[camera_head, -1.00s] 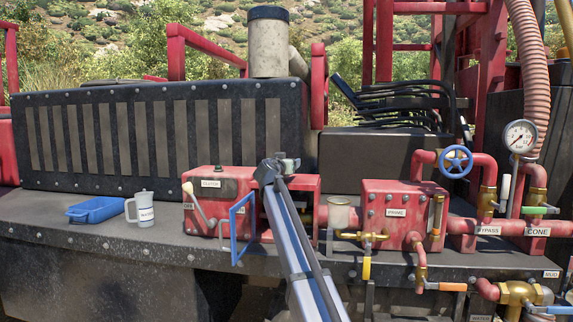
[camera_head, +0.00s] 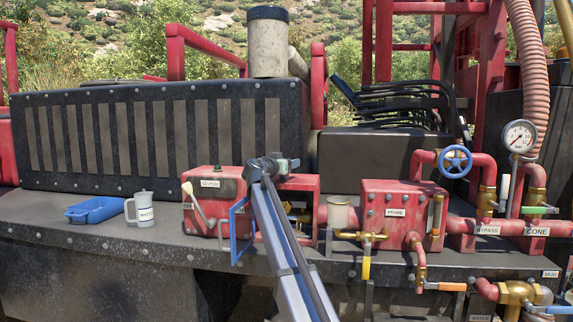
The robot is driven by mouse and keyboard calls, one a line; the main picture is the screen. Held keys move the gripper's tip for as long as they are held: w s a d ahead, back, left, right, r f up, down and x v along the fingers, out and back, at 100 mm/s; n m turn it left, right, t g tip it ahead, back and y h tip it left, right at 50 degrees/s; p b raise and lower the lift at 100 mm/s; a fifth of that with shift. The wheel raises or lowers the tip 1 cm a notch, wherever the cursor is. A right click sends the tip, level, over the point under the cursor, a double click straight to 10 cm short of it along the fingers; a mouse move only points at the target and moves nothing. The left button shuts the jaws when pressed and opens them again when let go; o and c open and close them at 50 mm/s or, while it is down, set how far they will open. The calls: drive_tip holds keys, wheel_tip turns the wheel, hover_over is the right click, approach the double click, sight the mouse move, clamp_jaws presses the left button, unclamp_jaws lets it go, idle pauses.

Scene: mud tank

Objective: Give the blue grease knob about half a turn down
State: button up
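No knob that I can surely call the blue grease knob shows. My arm crosses the front of the red clutch box (camera_head: 212,209), hiding part of its open bay. A small brass-coloured part (camera_head: 303,214) shows inside the bay, right of my arm. A blue rectangular frame (camera_head: 238,232) stands at the bay's left side. A blue handwheel (camera_head: 455,161) sits on the red pipes at the right, well away from my arm. My gripper (camera_head: 287,164) is small and dark at the arm's far end, near the box's top edge. Its fingers are too small to read.
A blue tray (camera_head: 94,210) and a white mug (camera_head: 144,210) stand on the grey deck (camera_head: 60,228) at left. A cup-like fitting (camera_head: 339,213), the red prime box (camera_head: 397,211) and brass valves (camera_head: 360,237) crowd the right. A ribbed black housing (camera_head: 160,140) stands behind.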

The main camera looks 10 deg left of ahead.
idle(0.3)
drive_tip(key=o, duration=1)
drive_tip(key=shift+c, duration=0.2)
drive_tip(key=shift+s, duration=0.1)
drive_tip(key=shift+v, duration=3.65)
drive_tip(key=shift+a, duration=0.1)
